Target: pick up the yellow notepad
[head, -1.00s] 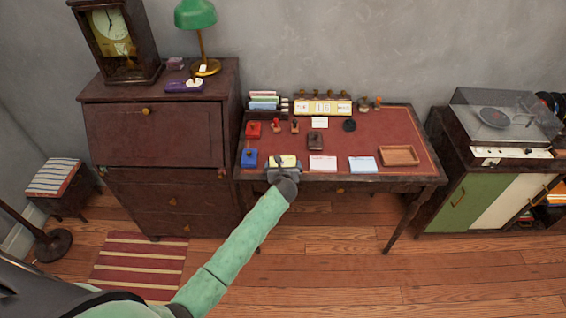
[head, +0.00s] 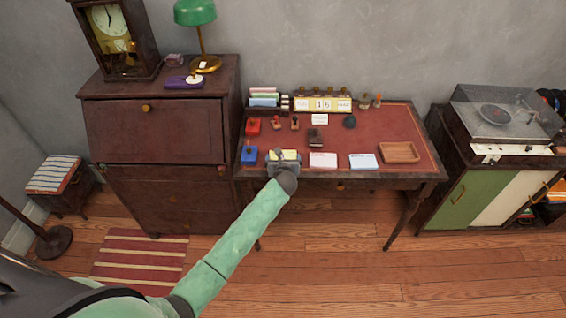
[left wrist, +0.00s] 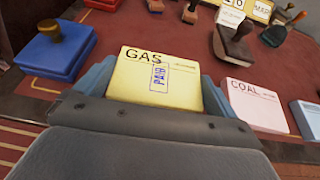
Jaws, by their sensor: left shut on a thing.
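The yellow notepad (left wrist: 158,82) is marked "GAS" with a blue stamp print on it in the left wrist view. My left gripper (left wrist: 155,95) is shut on it, with a blue-grey finger at each side of the pad. In the head view the notepad (head: 284,155) shows as a small yellow patch beyond my left gripper (head: 285,163), at the front edge of the red-topped desk. The near part of the notepad is hidden by the gripper. I cannot tell whether it is clear of the desk. My right gripper is not in view.
A pink "COAL" pad (head: 323,160) and a light blue pad (head: 363,162) lie to the right, then a wooden tray (head: 399,153). A blue ink pad with a stamp (head: 249,155) is close on the left. Several stamps and a calendar (head: 323,104) stand farther back.

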